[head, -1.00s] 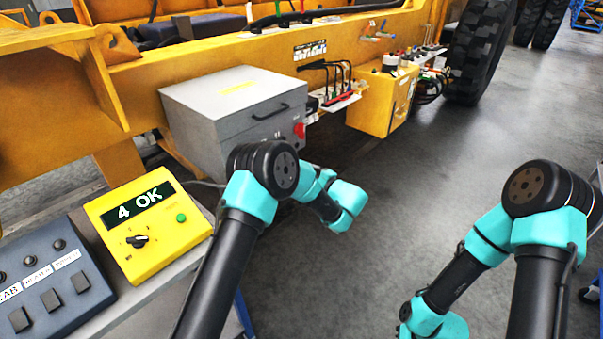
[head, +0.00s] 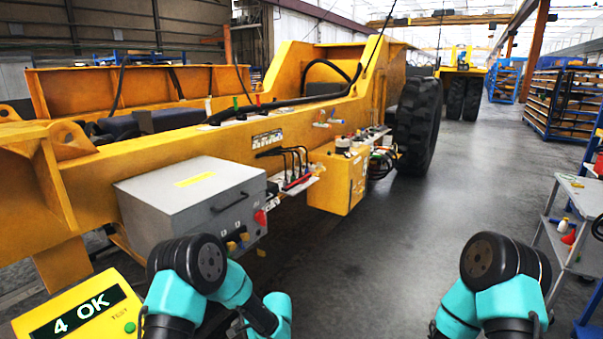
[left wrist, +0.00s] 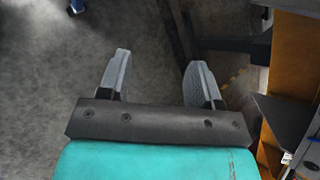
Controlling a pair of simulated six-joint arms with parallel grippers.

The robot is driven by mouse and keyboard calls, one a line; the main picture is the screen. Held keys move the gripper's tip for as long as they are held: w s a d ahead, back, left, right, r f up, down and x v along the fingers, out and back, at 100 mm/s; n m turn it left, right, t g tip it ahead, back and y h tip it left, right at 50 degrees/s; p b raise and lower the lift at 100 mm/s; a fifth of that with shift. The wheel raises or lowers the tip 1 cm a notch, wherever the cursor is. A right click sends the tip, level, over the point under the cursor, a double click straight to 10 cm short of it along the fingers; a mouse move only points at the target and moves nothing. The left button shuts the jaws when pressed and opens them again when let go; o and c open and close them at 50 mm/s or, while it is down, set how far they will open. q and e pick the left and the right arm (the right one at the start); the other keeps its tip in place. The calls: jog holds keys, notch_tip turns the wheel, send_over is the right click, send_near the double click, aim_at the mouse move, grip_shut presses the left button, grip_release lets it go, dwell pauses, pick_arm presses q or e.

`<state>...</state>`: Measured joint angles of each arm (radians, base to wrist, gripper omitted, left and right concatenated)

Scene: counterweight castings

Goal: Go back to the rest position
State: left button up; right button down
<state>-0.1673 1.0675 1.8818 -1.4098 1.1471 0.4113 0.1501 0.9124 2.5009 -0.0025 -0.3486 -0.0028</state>
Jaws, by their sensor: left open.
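My left gripper (left wrist: 157,80) shows in the left wrist view with its two grey fingers apart and nothing between them. Grey floor lies beyond the fingers. In the head view my left arm is at the bottom, in front of the grey metal box, and its fingers cannot be made out. My right arm is at the bottom right of the head view, over the floor, and its gripper is out of the frame.
A yellow vehicle frame (head: 90,182) runs across the left, with a grey box (head: 190,205) and a yellow unit (head: 335,180) on its side. A grey cart (head: 583,200) stands right. Floor between is clear.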

pick_arm(q)
jog(key=s+f+n+g+h, duration=0.2)
jog(key=s+f+g+h, duration=0.15)
jog(key=s, duration=0.55)
jog(key=s+f+n+g+h, duration=0.2)
jog(key=s+f+h, duration=0.3)
jog(key=s, duration=0.3)
jog(key=s+a+n+t+h, duration=0.3)
jog(key=s+n+t+h, duration=0.1)
jog(key=s+n, duration=0.5)
jog(key=shift+s+r+n+t, duration=0.3)
jog(key=shift+s+r+t, duration=0.25)
jog(key=shift+s, duration=0.6)
jog(key=shift+f, duration=0.1)
